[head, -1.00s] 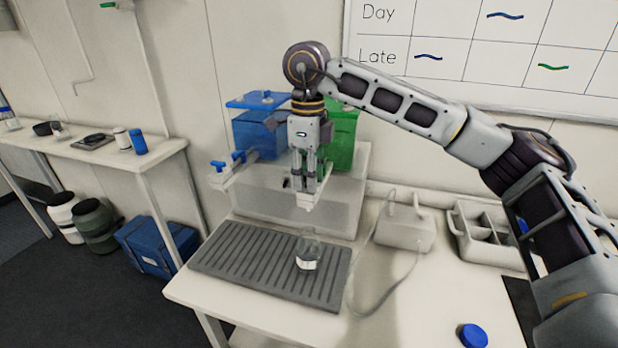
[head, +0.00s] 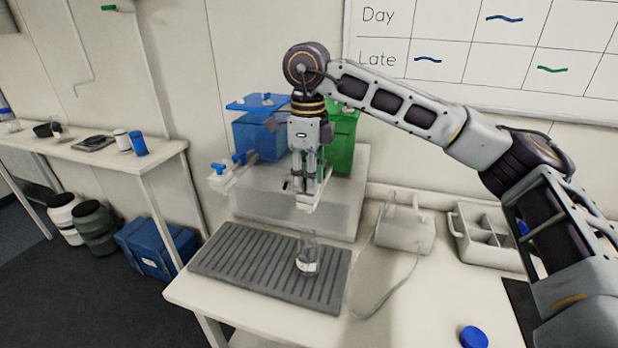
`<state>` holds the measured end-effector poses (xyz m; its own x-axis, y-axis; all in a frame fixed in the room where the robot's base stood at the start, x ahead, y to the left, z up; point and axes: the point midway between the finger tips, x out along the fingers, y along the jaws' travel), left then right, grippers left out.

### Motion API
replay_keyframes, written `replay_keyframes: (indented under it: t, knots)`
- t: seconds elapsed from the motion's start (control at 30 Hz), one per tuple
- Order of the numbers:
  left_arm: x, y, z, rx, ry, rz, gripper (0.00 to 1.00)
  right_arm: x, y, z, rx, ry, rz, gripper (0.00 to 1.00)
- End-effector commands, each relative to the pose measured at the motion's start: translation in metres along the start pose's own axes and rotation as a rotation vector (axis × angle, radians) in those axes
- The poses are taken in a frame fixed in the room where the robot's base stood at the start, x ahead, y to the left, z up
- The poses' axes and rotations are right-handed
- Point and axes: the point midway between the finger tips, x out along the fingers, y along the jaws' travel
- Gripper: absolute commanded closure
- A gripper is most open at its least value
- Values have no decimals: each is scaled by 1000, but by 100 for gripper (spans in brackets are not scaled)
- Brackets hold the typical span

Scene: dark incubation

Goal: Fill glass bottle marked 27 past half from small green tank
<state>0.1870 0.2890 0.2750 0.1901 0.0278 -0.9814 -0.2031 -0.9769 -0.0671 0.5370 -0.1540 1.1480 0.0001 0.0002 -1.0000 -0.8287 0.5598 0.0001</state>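The green tank (head: 342,140) stands on a pale stand behind my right gripper, which partly hides it. My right gripper (head: 309,190) points down in front of it, at a pale spout (head: 308,204). Its fingers are close together. The tap handle is hidden, and I cannot tell whether they hold it. A clear glass bottle (head: 308,257) with a white label stands upright on the grey ribbed tray (head: 240,262), below the spout. The label's number and the liquid level are too small to read. My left gripper is not in view.
A blue tank (head: 258,136) with a blue-handled tap (head: 238,158) stands left of the green one. A pale box with a cable (head: 404,232) and a divided caddy (head: 484,236) stand to the right. A blue cap (head: 473,337) lies on the table's front.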

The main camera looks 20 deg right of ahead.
Motion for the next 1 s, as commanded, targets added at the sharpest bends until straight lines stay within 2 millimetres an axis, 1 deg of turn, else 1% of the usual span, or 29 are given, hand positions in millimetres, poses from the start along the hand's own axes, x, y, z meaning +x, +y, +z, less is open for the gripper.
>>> replay_keyframes:
  t: [0.7,1.0]
  knots:
    - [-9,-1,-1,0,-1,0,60,-14,0,0,0,0,0,70]
    - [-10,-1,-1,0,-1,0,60,-15,0,0,0,1,0,70]
